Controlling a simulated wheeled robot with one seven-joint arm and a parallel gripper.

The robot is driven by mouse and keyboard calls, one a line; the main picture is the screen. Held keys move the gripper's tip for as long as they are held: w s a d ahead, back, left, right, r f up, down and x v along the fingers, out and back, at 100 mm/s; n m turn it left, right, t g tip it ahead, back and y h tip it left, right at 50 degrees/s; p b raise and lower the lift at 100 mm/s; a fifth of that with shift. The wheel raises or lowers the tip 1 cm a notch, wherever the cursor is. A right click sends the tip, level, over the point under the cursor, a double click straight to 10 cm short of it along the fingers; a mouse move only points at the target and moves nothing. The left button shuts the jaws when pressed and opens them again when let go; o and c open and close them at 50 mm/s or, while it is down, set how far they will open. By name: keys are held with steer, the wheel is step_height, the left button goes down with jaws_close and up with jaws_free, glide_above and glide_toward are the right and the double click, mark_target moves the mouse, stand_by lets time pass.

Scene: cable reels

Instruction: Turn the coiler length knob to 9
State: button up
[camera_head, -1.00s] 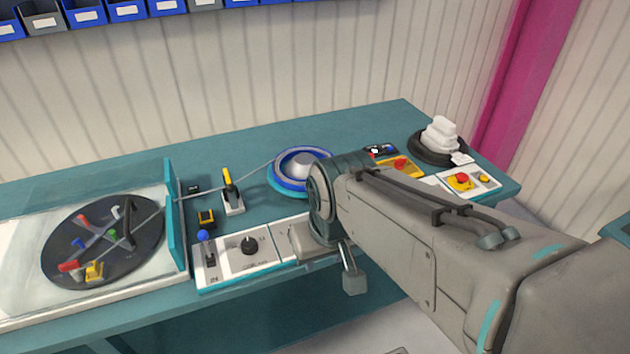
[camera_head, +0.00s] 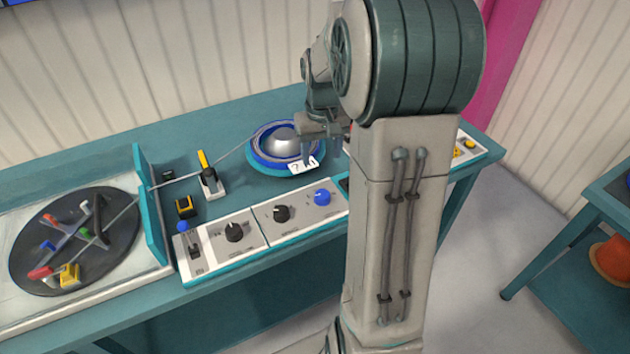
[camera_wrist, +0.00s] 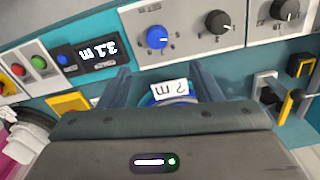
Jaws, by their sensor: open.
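A row of panels on the bench edge carries a blue knob (camera_head: 322,196), a black knob (camera_head: 281,214) and another black knob (camera_head: 234,232). In the wrist view they show as the blue knob (camera_wrist: 157,37) and black knobs (camera_wrist: 217,22) and (camera_wrist: 285,10), upside down. Their labels are too small to read, so I cannot tell which sets coiler length. My gripper (camera_wrist: 160,70) is open, apart from the knobs, by the coiler (camera_head: 262,165). A white "? m" card (camera_wrist: 170,92) shows between its fingers in the wrist view; it looks ungripped.
A display (camera_wrist: 97,50) reads 3.1 m beside the blue knob. A blue-topped lever (camera_head: 183,228) and a yellow-handled lever (camera_head: 207,172) stand left of the coiler. A dark turntable (camera_head: 70,240) lies at left. Another table (camera_head: 600,200) stands at right.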

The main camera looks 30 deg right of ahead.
mark_target(322, 194)
steer(key=f, duration=1.4)
steer(key=shift+w+d+f+p, duration=0.25)
steer(key=shift+w+d+p, duration=0.1)
steer(key=shift+d, duration=0.05)
steer(key=c, duration=1)
